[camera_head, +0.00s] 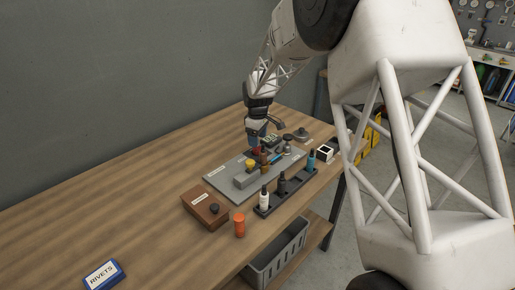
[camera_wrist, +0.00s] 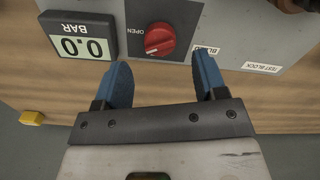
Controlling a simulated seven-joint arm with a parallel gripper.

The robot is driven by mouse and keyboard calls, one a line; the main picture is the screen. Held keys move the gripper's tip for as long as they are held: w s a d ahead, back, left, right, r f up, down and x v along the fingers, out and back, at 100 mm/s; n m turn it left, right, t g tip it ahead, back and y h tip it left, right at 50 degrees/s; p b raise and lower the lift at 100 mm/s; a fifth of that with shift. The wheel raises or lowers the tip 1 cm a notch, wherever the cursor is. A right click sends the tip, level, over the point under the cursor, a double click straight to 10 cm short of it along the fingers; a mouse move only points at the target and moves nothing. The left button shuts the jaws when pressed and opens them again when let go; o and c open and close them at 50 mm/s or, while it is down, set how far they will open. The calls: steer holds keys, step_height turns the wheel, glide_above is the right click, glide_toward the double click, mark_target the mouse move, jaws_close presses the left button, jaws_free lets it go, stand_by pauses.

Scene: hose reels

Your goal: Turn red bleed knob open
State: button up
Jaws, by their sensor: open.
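A pale pointer line runs across the knob. My gripper (camera_wrist: 164,75) is open, with its blue fingertips apart on either side, just short of the knob and not around it. In the head view my gripper (camera_head: 256,137) is over the grey plate (camera_head: 222,178) at the far part of the bench; its fingertips are too small to make out there.
A gauge reading 0.0 BAR (camera_wrist: 77,37) sits left of the knob. In the head view, a rack with bottles (camera_head: 282,195), an orange cylinder (camera_head: 239,225), a brown box (camera_head: 205,208) and a rivets box (camera_head: 103,274) stand nearby. The left bench (camera_head: 90,220) is mostly clear.

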mark_target(257, 150)
steer(key=shift+f, duration=2.45)
steer(key=c, duration=0.9)
steer(key=shift+m, duration=2.3)
